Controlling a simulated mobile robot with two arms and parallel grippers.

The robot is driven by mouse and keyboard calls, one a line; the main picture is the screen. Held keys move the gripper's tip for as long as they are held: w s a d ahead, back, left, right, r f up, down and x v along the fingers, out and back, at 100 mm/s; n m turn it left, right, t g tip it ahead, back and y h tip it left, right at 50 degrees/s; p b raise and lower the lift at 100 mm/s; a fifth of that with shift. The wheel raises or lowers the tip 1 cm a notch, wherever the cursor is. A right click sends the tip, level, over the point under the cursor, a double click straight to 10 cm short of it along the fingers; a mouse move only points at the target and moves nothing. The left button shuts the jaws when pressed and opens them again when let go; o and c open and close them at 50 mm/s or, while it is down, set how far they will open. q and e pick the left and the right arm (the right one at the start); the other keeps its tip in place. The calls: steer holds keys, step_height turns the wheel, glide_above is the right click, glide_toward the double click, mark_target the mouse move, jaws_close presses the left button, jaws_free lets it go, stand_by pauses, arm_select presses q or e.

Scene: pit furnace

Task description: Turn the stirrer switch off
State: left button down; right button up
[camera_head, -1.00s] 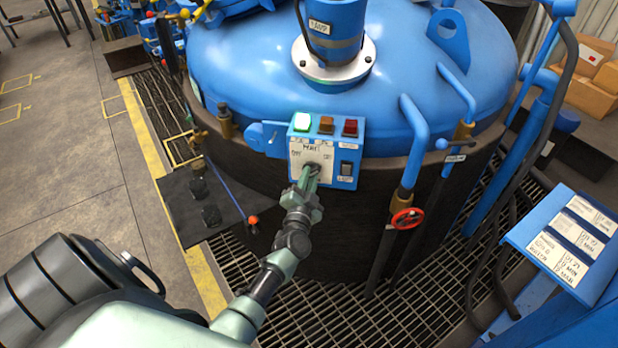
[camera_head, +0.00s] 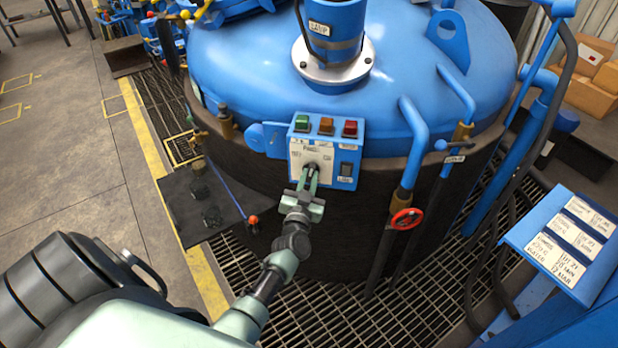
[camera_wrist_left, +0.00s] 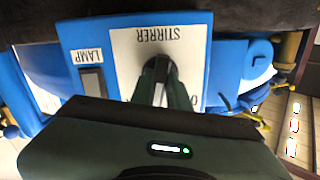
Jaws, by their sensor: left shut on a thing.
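A blue control box (camera_head: 347,150) is mounted on the side of the furnace vessel. Its white plate (camera_wrist_left: 127,55) is labelled STIRRER and appears upside down in the left wrist view. The stirrer switch (camera_wrist_left: 161,70), a dark rotary knob, stands on this plate. My left gripper (camera_head: 309,178) is shut on the knob, with one finger on each side. It partly hides the knob and the plate's markings. Above the plate are a green lamp (camera_head: 302,123), an amber lamp (camera_head: 326,125) and a red lamp (camera_head: 350,128); the green one looks unlit. My right gripper is out of view.
A lamp rocker switch (camera_head: 345,169) sits right beside the plate. A dark plate (camera_head: 201,205) with knobs and a red-tipped lever (camera_head: 254,219) are to the left. A labelled blue stand (camera_head: 567,240) is at far right.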

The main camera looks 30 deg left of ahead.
arm_select(q)
steer(key=n, duration=0.5)
steer(key=shift+f+n, duration=0.1)
steer(key=shift+n, duration=0.2)
steer(key=n+b, duration=0.1)
steer(key=n, duration=0.4)
steer(key=shift+n+b, duration=0.3)
steer(key=shift+n, duration=0.3)
steer(key=c, duration=1.4)
jaws_free()
steer(key=shift+o, duration=0.2)
steer(key=shift+s, duration=0.1)
steer(key=v, duration=0.7)
steer(key=shift+s+d+b, duration=0.25)
steer(key=shift+s+b, duration=0.05)
steer(key=shift+s, duration=0.05)
